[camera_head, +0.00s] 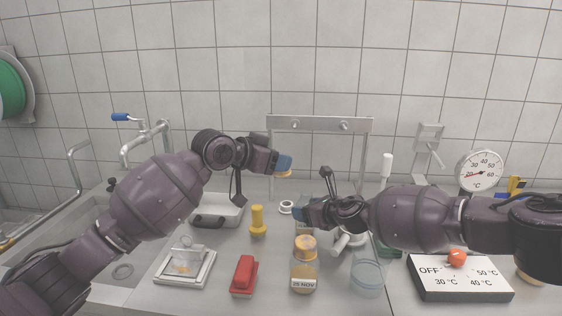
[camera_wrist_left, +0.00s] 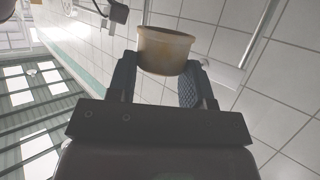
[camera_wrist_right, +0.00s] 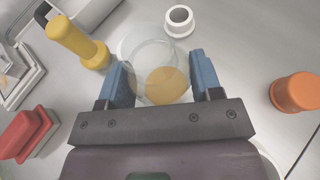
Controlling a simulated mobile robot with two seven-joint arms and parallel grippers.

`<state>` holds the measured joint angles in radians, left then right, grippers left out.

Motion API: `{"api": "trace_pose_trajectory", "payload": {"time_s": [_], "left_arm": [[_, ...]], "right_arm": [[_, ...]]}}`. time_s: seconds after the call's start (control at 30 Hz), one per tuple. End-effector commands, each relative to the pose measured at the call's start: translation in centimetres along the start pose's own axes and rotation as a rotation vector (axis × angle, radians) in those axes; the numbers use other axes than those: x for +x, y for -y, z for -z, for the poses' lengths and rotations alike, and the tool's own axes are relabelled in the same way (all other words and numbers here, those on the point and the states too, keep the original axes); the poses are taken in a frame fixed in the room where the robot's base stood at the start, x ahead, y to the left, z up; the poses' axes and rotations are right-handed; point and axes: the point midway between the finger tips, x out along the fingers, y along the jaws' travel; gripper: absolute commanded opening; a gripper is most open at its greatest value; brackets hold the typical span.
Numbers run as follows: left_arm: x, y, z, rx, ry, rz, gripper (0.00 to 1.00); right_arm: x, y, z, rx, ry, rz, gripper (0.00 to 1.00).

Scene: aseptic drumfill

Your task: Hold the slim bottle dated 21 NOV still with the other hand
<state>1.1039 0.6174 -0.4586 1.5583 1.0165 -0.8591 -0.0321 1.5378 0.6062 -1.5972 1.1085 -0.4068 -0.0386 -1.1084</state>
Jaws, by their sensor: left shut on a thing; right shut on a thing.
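My right gripper (camera_wrist_right: 162,82) is shut on a clear, uncapped bottle (camera_wrist_right: 142,52) with tan contents at its bottom. The right wrist view looks down into its round mouth, and its date is not visible. In the head view my right gripper (camera_head: 303,214) hides most of this bottle, behind another capped bottle. My left gripper (camera_head: 282,163) is raised behind it and shut on a tan-orange cap (camera_head: 283,174). The cap also shows between the fingers in the left wrist view (camera_wrist_left: 165,50).
In front stands a bottle (camera_head: 304,273) labelled 25 NOV with an orange cap. A yellow object (camera_head: 258,222), red block (camera_head: 243,275), white ring (camera_head: 286,207), scale (camera_head: 184,268), clear beaker (camera_head: 367,277) and temperature box (camera_head: 460,280) surround it. An orange-topped object (camera_wrist_right: 296,92) stands right.

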Motion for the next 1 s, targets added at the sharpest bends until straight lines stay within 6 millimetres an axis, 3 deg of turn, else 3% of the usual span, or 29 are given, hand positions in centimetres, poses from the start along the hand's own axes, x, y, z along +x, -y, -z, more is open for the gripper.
{"api": "trace_pose_trajectory", "payload": {"time_s": [0.27, 0.3, 0.5, 0.83, 1.0], "left_arm": [[-0.2, 0.0, 0.0, 0.000, 0.000, 0.000, 0.18], [-0.2, 0.0, 0.0, 0.000, 0.000, 0.000, 0.18], [-0.2, 0.1, 0.0, 0.000, 0.000, 0.000, 0.18], [-0.2, 0.0, 0.0, 0.000, 0.000, 0.000, 0.18], [-0.2, 0.0, 0.0, 0.000, 0.000, 0.000, 0.18]], "right_arm": [[0.0, 0.0, -0.1, 0.000, 0.001, 0.001, 0.31], [0.0, 0.0, -0.1, 0.000, 0.001, 0.001, 0.61], [0.0, 0.0, -0.1, 0.000, 0.001, 0.001, 0.89], [-0.2, 0.0, -0.1, -0.001, 0.001, 0.000, 0.89], [-1.3, 0.1, -0.1, -0.001, 0.001, 0.000, 0.89]]}}
